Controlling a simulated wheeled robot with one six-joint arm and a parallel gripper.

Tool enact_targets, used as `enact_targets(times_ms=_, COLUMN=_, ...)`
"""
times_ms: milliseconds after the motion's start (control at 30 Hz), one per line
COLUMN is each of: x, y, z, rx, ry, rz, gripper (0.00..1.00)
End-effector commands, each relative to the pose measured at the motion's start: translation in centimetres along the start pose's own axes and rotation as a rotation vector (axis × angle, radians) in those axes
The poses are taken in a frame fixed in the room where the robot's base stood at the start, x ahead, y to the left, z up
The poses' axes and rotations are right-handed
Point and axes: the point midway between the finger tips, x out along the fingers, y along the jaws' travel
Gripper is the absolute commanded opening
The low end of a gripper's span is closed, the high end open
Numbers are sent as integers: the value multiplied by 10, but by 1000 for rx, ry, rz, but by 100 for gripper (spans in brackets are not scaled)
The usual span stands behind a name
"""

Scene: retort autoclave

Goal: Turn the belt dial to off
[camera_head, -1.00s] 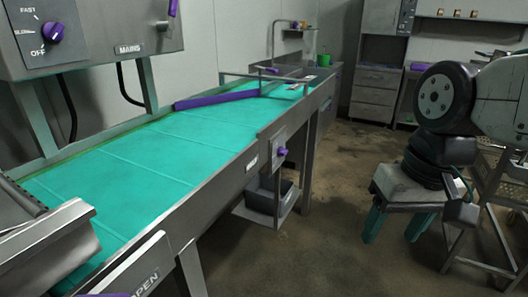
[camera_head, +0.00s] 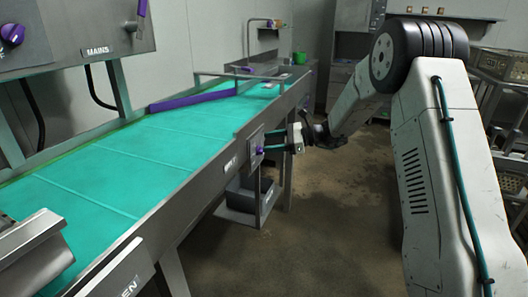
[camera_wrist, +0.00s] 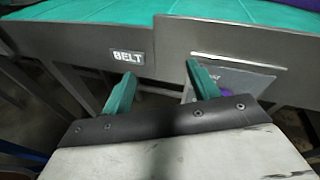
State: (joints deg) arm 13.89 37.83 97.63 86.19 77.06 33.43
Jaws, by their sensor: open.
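The belt dial (camera_head: 260,150) is a small purple knob on a grey panel (camera_head: 256,136) on the conveyor's front side. The BELT label (camera_wrist: 127,57) is left of that panel in the wrist view. My gripper (camera_head: 276,148) is at the right of the dial in the head view, its teal fingers pointing toward the panel. In the wrist view my gripper (camera_wrist: 160,84) is open and empty. Its right finger overlaps the panel, and only a trace of purple shows beside it. Which way the dial points cannot be told, nor whether a finger touches it.
The teal conveyor belt (camera_head: 120,165) runs above the panel. Another purple dial (camera_head: 12,34) is on the grey box marked MAINS at the upper left. A dark bin (camera_head: 245,193) sits on a low shelf under the dial.

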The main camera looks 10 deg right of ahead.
Motion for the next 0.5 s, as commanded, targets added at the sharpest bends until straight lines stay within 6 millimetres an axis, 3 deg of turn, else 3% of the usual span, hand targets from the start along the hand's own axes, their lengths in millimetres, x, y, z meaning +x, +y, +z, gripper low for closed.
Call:
enact_targets(times_ms=33, x=0, y=-17, z=-29, rx=70, ry=-33, rz=-53, gripper=60)
enact_targets(times_ms=200, x=-5, y=-58, z=-92, rx=236, ry=-131, rz=-200, gripper=60)
enact_targets(times_ms=333, x=-10, y=-73, z=-120, rx=304, ry=-173, rz=-263, gripper=60)
enact_targets(times_ms=500, x=-3, y=-81, z=-128, rx=327, ry=-191, rz=-286, gripper=60)
